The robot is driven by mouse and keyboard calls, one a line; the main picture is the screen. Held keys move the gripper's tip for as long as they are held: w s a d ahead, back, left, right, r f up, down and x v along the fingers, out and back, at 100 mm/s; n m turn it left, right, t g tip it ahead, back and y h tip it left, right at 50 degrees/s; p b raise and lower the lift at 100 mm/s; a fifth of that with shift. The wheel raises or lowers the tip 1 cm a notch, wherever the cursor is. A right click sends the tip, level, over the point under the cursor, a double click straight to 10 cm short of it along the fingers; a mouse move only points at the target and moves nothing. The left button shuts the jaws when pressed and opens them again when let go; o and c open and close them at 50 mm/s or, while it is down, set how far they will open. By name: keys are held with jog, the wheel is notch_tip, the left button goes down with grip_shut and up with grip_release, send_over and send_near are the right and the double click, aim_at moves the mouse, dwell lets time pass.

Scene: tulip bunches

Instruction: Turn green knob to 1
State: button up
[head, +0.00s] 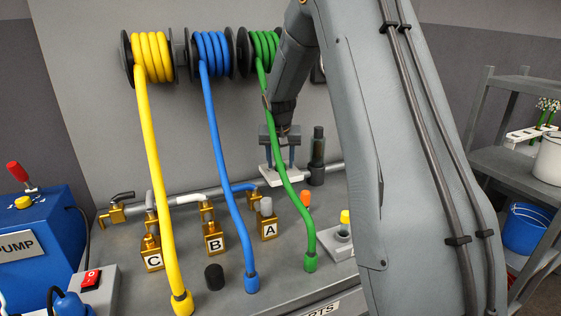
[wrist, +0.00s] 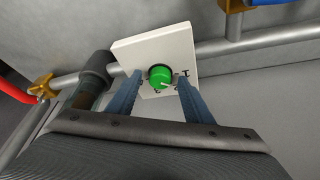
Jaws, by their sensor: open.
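The green knob (wrist: 160,77) sits on a square white plate (wrist: 165,47) in the wrist view. A pale pointer line on the knob points to the lower right. In the head view my gripper (head: 281,163) points down over the white plate (head: 286,178), and the knob is hidden.
A grey pipe (wrist: 215,46) runs behind the plate. A dark cylinder fitting (head: 317,150) stands just right of the gripper. The green hose (head: 283,165) hangs in front of it. Brass valves A, B and C (head: 152,255) stand to the left, with yellow (head: 158,200) and blue hoses (head: 228,180).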

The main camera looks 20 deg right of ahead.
jog(key=c, duration=1.1)
jog(key=shift+o, duration=0.2)
jog(key=shift+s+d+n+y+p, duration=0.1)
jog(key=shift+n+y+p, duration=0.3)
jog(key=shift+n+p, duration=0.45)
jog(key=shift+d+n+y+p, duration=0.1)
jog(key=shift+n+y+p, duration=0.3)
jog(key=shift+n, duration=0.85)
jog(key=o, duration=1.1)
jog(key=shift+c, duration=0.2)
jog(key=b+v, duration=0.2)
jog(key=v, duration=0.5)
jog(key=shift+s+r, duration=0.2)
jog(key=shift+r, duration=0.15)
